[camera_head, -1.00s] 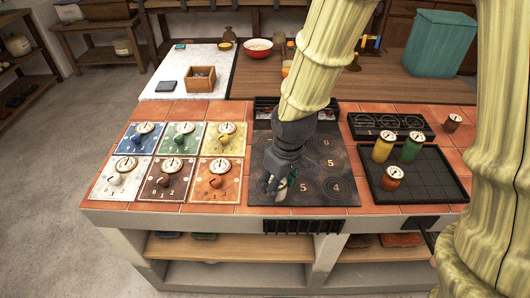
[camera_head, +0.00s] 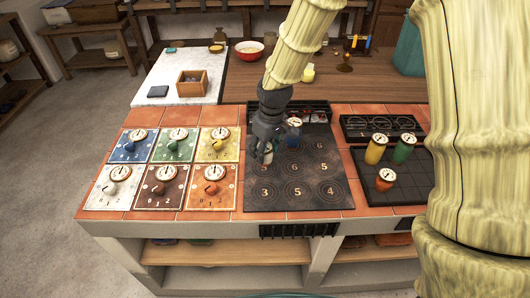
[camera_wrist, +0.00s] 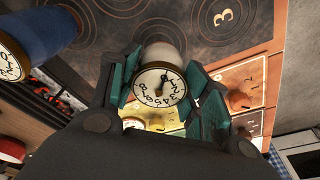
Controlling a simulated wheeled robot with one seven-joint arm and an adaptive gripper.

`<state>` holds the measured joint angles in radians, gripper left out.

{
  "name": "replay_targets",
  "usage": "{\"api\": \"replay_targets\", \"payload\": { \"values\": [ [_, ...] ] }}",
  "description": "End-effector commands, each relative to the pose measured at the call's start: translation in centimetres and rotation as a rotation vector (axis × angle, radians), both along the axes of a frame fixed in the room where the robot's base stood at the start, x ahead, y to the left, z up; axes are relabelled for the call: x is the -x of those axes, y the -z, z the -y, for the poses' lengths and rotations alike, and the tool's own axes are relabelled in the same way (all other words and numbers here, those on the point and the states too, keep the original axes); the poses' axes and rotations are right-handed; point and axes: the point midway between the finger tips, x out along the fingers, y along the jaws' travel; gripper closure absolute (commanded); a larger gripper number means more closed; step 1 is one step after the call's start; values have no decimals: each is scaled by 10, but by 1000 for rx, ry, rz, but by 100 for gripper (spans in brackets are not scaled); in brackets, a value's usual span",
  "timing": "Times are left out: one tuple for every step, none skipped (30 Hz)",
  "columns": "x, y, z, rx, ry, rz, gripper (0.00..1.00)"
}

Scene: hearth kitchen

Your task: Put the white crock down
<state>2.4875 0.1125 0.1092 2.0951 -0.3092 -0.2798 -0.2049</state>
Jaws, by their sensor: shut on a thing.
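My gripper (camera_head: 262,150) is over the left part of the dark hob plate (camera_head: 300,203), which has numbered rings. It is shut on the white crock (camera_head: 267,153). In the wrist view the white crock (camera_wrist: 165,54) sits between the green-padded fingers of my gripper (camera_wrist: 163,88), its dial face towards the camera. My fingers partly hide the crock in the head view. I cannot tell whether its base touches the plate. A blue crock (camera_head: 293,133) stands on the hob just right of my gripper; it also shows at the wrist view's upper left (camera_wrist: 38,30).
Several coloured dial panels (camera_head: 174,146) lie left of the hob. Yellow (camera_head: 375,150), green (camera_head: 403,150) and orange (camera_head: 385,180) crocks stand on a black tray (camera_head: 362,174) at right. The front of the hob is clear. My arm hides the counter's right end.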

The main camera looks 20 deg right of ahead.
Motion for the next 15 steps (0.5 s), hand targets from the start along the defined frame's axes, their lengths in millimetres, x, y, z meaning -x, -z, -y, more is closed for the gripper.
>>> {"api": "replay_targets", "payload": {
  "values": [
    [-5, -1, 1, 0, 0, 0, 85],
    [-6, 0, 1, 0, 0, 0, 85],
    [-8, 0, 1, 0, 0, 0, 85],
    [-9, 1, 1, 0, 0, 0, 85],
    [-9, 1, 1, 0, 0, -1, 85],
    [-9, 3, 1, 0, 0, -1, 85],
    [-9, 4, 1, 0, 0, -1, 85],
    [-9, 6, 1, 0, 0, -1, 85],
    [-9, 9, 1, 1, -1, -1, 85],
    [-9, 11, 1, 1, -1, -1, 85],
    [-9, 15, 1, 0, -1, -2, 85],
    [-8, 19, 1, 1, -1, -3, 85],
    [-8, 22, 1, 1, 0, -3, 85],
    [-8, 25, 1, 0, 0, -2, 85],
    [-8, 30, 2, 0, 0, -2, 85]
  ]
}}
